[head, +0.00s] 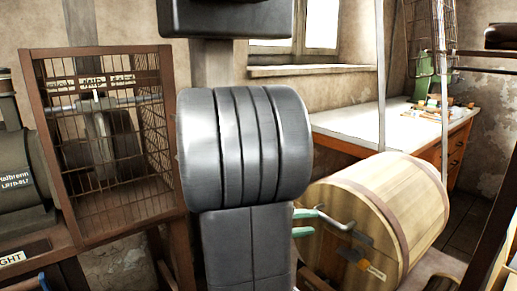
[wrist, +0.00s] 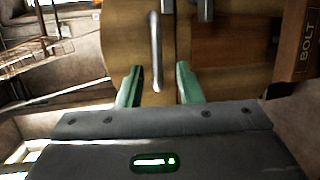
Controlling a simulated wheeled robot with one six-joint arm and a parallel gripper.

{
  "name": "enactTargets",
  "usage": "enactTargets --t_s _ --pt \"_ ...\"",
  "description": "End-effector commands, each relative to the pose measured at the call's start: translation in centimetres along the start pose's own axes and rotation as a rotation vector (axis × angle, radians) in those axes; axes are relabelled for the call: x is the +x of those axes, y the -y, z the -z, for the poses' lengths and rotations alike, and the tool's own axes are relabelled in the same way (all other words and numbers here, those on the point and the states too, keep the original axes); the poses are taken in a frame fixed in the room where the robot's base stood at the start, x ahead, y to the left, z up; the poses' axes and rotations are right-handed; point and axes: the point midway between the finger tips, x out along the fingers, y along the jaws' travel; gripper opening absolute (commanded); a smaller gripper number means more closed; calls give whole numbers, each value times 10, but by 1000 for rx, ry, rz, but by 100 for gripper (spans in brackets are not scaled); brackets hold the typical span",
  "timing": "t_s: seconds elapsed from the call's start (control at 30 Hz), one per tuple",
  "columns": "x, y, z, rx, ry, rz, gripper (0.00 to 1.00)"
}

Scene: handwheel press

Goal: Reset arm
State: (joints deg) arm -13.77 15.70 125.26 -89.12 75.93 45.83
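My gripper (head: 304,223) is open, with its two green fingers pointing right toward a wooden drum (head: 410,188). The wrist view shows the fingers (wrist: 159,86) apart with nothing clamped between them. A bent metal handle (head: 336,219) sticks out from the drum's near face close to the fingertips. In the wrist view the handle (wrist: 156,48) lines up with the gap between the fingers. I cannot tell whether its end reaches between them. My dark arm covers the middle of the head view and hides what is behind it.
A rusty mesh cage (head: 105,140) stands left, beside a dark cylindrical machine (head: 15,175). A workbench (head: 385,132) with a white top and small items stands behind the drum. A dark bolt (head: 352,256) and a tag (head: 372,270) sit on the drum below the handle. A brown "BOLT" sign (wrist: 308,45) is right in the wrist view.

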Motion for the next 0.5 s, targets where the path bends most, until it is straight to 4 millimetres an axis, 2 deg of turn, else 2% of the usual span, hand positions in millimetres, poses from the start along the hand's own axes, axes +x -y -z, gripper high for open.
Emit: enactTargets --t_s 0.5 --pt "60 1 -1 2 4 -1 33"
